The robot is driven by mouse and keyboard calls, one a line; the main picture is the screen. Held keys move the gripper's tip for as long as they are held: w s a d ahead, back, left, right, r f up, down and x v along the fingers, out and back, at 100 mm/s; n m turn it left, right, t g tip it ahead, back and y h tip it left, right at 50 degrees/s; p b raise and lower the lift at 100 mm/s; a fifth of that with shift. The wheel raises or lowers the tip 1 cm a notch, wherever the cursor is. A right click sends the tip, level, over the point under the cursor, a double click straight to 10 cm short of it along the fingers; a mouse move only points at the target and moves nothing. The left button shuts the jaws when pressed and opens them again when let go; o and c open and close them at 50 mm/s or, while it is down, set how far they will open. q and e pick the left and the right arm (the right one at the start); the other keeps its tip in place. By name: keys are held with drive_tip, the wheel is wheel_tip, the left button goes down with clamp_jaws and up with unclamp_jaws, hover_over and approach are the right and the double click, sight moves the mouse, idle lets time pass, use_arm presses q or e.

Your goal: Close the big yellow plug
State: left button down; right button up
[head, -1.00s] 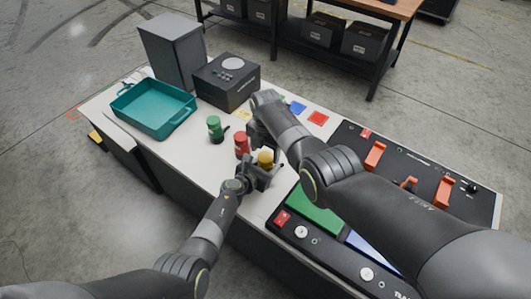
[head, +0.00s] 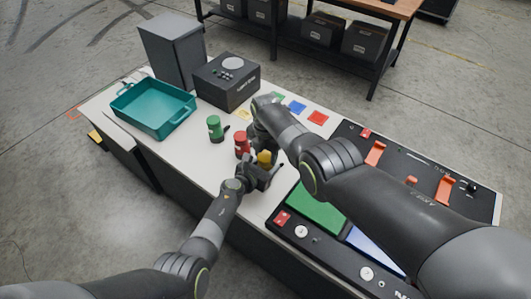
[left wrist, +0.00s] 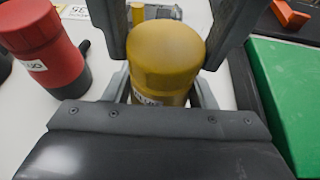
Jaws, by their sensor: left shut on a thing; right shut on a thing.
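The big yellow plug (head: 264,157) is upright, between my two grippers near the middle of the table. In the left wrist view the yellow plug (left wrist: 168,58) fills the middle, and its label is partly covered. My left gripper (head: 262,175) is shut on its lower part from the near side. My right gripper (head: 258,148) reaches in from above and is shut on its upper part. Its dark fingers (left wrist: 170,30) stand on both sides of the plug. Whether the plug's parts are fully joined cannot be told.
A red plug (head: 242,145) stands close to the left, with a green plug (head: 214,127) beyond it. A teal tray (head: 155,118) and a black box (head: 228,80) are farther back. The switch panel (head: 330,225) lies to the right.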

drive_tip(key=m, duration=0.3)
drive_tip(key=shift+m, duration=0.4)
drive_tip(key=shift+c, duration=0.3)
drive_tip(key=m, duration=0.4)
drive_tip(key=shift+m, duration=0.4)
drive_tip(key=m, duration=0.7)
drive_tip(key=shift+m, duration=0.4)
drive_tip(key=m, duration=1.2)
drive_tip(key=shift+m, duration=0.3)
drive_tip(key=m, duration=0.4)
drive_tip(key=o, duration=1.1)
drive_tip(key=shift+f, duration=0.1)
